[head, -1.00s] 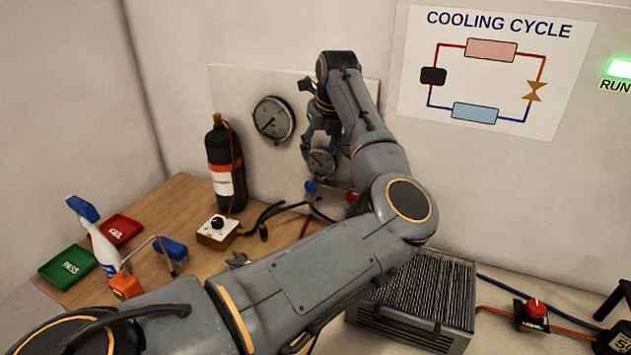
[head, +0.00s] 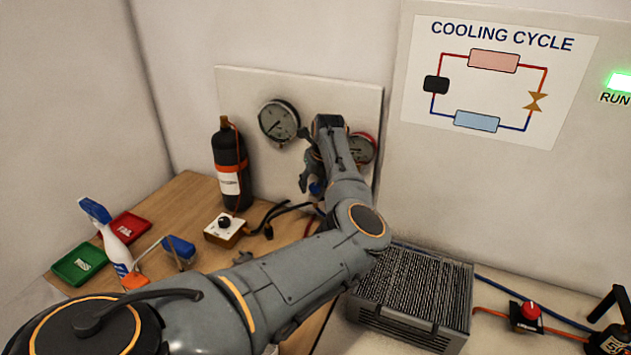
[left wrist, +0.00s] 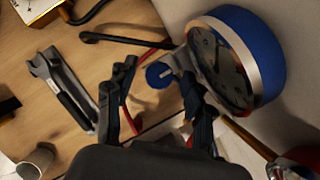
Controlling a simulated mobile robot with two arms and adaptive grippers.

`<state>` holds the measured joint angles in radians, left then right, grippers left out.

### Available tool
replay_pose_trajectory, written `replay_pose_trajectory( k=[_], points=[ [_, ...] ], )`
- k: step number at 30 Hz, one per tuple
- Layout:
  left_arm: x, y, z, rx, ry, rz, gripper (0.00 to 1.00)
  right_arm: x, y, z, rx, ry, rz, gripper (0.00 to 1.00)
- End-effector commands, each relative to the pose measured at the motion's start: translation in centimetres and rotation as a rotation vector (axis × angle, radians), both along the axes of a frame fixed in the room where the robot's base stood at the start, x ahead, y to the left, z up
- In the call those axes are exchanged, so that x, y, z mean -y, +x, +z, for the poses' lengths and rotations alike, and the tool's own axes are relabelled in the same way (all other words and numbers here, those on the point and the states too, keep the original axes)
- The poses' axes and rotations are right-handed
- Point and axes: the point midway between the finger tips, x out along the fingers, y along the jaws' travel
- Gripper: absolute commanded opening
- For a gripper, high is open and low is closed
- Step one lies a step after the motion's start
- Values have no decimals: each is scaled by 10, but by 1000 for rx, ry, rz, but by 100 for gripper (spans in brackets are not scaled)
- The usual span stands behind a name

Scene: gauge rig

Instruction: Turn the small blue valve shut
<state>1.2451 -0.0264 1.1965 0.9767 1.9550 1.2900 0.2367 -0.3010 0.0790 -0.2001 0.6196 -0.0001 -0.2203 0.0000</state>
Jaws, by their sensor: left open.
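The small blue valve (head: 316,188) shows in part beside my left gripper (head: 307,180) in the head view, low on the panel. In the left wrist view the blue valve knob (left wrist: 159,75) appears between the two fingers of my open left gripper (left wrist: 157,84). I cannot tell whether either finger touches it. A round gauge with a blue rim (left wrist: 256,50) is close beside the right finger in that view. My left arm hides this gauge in the head view. My right gripper is in neither view.
A larger gauge (head: 279,121) and a red-rimmed gauge (head: 361,148) are on the panel (head: 235,85). A black bottle (head: 229,150) stands left of it. A finned metal unit (head: 412,290) stands right of my arm. A wrench (left wrist: 62,85) lies on the wooden table.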

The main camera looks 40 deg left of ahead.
Motion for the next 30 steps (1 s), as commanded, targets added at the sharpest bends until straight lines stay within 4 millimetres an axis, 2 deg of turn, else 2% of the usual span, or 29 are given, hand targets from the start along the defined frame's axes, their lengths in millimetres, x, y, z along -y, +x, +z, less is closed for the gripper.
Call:
replay_pose_trajectory(
  k=[5, 12, 13, 23, 30],
  points=[
    [0, 0, 0, 0, 0, 0, 52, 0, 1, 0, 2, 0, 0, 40],
    [0, 0, 0, 0, 0, 0, 4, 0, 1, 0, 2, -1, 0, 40],
    [0, 0, 0, 0, 0, 0, 0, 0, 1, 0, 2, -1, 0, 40],
    [0, 0, -1, 2, 0, -38, 0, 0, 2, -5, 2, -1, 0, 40],
    [0, -1, -2, 5, -1, -174, 0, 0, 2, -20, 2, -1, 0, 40]
  ],
)
